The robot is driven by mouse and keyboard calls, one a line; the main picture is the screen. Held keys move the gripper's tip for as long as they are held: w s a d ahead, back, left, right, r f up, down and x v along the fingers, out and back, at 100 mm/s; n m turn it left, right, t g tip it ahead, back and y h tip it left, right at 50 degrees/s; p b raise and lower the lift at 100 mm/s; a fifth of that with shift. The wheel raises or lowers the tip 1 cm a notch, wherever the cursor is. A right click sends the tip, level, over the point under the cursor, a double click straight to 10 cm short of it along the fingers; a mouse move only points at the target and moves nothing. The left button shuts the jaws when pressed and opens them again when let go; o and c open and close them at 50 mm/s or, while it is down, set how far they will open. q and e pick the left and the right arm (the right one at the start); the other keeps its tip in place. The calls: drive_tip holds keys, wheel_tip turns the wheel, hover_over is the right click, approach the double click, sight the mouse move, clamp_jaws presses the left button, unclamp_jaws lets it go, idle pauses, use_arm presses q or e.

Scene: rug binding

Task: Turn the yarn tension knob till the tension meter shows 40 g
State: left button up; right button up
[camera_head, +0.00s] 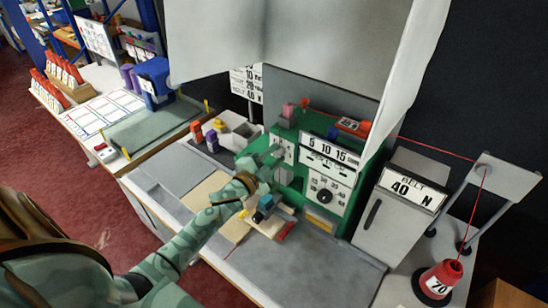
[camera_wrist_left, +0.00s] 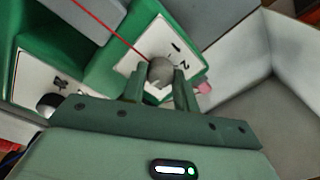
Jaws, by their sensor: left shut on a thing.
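In the left wrist view a round grey knob (camera_wrist_left: 160,69) sits on a white plate (camera_wrist_left: 180,50) with dark marks, on a green machine (camera_wrist_left: 100,55). My left gripper (camera_wrist_left: 160,84) is shut on this knob, one finger on each side. In the head view my left gripper (camera_head: 268,164) reaches the left side of the green machine (camera_head: 362,180) and hides most of the knob. I cannot tell which display is the tension meter. My right gripper is not in view.
Red yarn (camera_head: 420,149) runs from the machine to a stand (camera_head: 500,180) at the right, above a red weight (camera_head: 437,283) marked 70. A grey box (camera_head: 392,222) reads BELT 40 N. Small coloured items lie below my left wrist. The front right bench top (camera_head: 310,255) is clear.

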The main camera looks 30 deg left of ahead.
use_arm(q)
drive_tip(key=shift+f+m, duration=0.1)
drive_tip(key=shift+m, duration=0.4)
drive_tip(key=o, duration=1)
drive_tip(key=shift+c, duration=0.2)
drive_tip(key=shift+s, duration=0.1)
drive_tip(key=s+a, duration=0.1)
drive_tip(key=s, duration=1.5)
drive_tip(key=shift+a+f, duration=0.25)
drive_tip(key=shift+f, duration=0.15)
drive_tip(key=shift+s, duration=0.15)
